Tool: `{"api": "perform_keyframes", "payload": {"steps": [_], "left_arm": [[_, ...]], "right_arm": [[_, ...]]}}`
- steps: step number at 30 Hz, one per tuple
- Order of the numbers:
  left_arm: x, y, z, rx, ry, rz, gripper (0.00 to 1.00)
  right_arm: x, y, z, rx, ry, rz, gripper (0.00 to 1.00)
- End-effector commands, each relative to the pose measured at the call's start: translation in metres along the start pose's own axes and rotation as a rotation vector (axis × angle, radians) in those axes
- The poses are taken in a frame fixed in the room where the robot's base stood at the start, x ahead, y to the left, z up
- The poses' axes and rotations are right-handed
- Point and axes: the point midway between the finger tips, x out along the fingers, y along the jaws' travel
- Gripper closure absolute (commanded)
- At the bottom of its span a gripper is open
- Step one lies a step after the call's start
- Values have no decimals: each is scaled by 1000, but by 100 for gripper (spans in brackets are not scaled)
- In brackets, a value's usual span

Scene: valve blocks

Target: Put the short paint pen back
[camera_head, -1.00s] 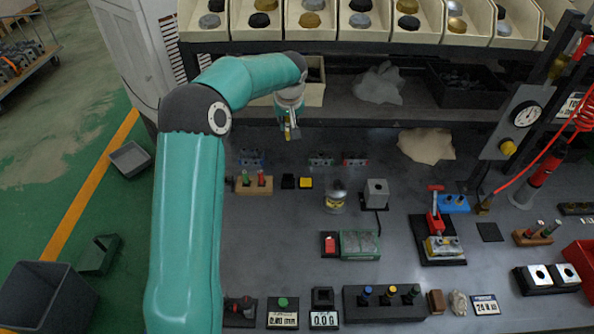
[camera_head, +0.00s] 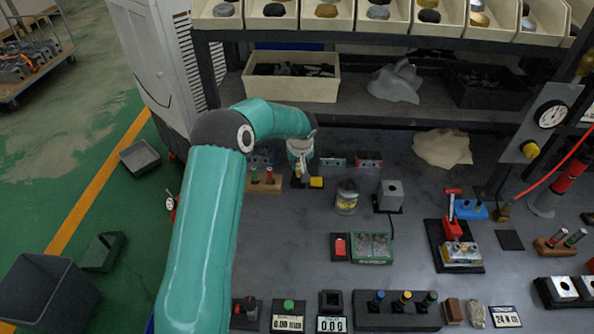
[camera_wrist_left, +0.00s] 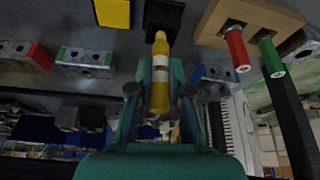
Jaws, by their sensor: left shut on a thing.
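My left gripper (camera_head: 301,166) is shut on a yellow paint pen (camera_wrist_left: 160,70) with a pale label band. In the left wrist view the pen's far end points toward a small black block (camera_wrist_left: 164,14); I cannot tell whether they touch. A yellow block (camera_wrist_left: 113,12) lies beside the black block. A wooden holder (camera_wrist_left: 248,22) with a red pen (camera_wrist_left: 237,48) and a green pen (camera_wrist_left: 271,58) stands on the other side. In the head view this holder (camera_head: 264,185) is just left of my gripper. My right gripper is not in view.
Small valve blocks (camera_head: 334,162) stand close behind and right of my left gripper. A jar (camera_head: 347,197) and a grey cube (camera_head: 391,194) stand farther right. The shelf (camera_head: 355,113) overhangs the bench's back. The bench in front of the wooden holder is fairly clear.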

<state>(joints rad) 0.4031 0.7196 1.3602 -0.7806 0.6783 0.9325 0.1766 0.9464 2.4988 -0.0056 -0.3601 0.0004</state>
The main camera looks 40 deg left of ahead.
Motion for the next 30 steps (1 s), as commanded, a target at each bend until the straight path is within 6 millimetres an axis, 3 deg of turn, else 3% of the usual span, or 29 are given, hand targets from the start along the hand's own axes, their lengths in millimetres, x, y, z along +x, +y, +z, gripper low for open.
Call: {"api": "perform_keyframes", "payload": {"steps": [1, 4, 16, 17, 21, 30], "left_arm": [[13, 0, 6, 1, -3, -2, 100], [22, 0, 9, -1, -1, 0, 100], [25, 1, 10, 1, 0, 1, 100], [23, 1, 10, 1, 0, 1, 77], [23, 1, 10, 1, 0, 0, 57], [22, 1, 10, 1, 0, 0, 57]], "right_arm": [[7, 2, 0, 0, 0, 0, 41], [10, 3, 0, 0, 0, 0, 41], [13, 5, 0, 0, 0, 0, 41], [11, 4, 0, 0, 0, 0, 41], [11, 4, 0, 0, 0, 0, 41], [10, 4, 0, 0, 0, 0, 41]]}}
